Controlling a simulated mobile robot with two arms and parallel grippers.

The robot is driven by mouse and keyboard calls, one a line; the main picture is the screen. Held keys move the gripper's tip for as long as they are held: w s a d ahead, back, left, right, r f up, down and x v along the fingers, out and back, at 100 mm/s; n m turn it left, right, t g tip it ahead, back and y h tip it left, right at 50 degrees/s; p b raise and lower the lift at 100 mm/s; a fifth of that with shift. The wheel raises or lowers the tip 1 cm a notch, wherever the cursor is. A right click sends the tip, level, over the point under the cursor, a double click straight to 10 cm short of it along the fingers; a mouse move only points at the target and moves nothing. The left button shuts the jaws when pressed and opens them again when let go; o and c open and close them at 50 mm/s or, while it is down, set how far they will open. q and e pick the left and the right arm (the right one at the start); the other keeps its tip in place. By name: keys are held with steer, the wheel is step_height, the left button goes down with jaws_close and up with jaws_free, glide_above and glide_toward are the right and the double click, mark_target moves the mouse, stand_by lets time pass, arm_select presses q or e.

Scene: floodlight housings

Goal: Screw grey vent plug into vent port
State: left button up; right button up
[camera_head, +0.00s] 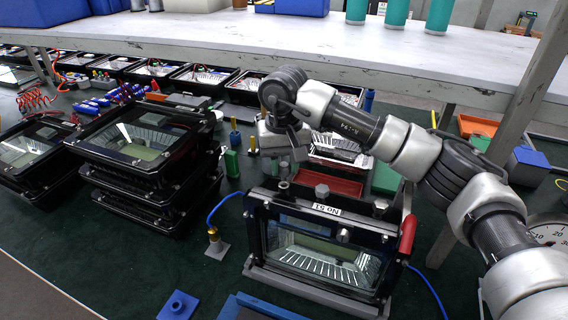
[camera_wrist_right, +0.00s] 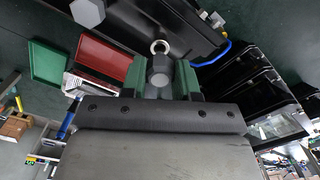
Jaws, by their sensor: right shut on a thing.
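The floodlight housing (camera_head: 325,255), labelled No 51, stands upright with its glass facing me. My right gripper (camera_head: 284,168) is over its top left edge. In the right wrist view the green-padded fingers of the same gripper (camera_wrist_right: 162,80) are shut on the grey vent plug (camera_wrist_right: 160,72), which has a hexagonal head. A pale ring, seemingly the vent port (camera_wrist_right: 159,47), shows on the black housing (camera_wrist_right: 190,30) just beyond the plug. I cannot tell whether plug and port touch. My left gripper is not in view.
Stacked housings (camera_head: 150,150) stand left of the work. A red tray (camera_head: 330,182) lies behind the housing. A blue cable with a brass gland (camera_head: 214,236) is at its left, a red-handled clamp (camera_head: 407,234) at its right. A shelf (camera_head: 300,45) spans the back.

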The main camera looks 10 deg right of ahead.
mark_target(284, 165)
steer(key=shift+f+b, duration=1.35)
steer(key=shift+f, duration=0.1)
steer(key=o, duration=1)
steer(key=shift+r, duration=0.6)
step_height(284, 165, up, 10)
steer(key=shift+f+b, duration=0.1)
steer(key=shift+b, duration=0.85)
steer(key=shift+f, duration=0.15)
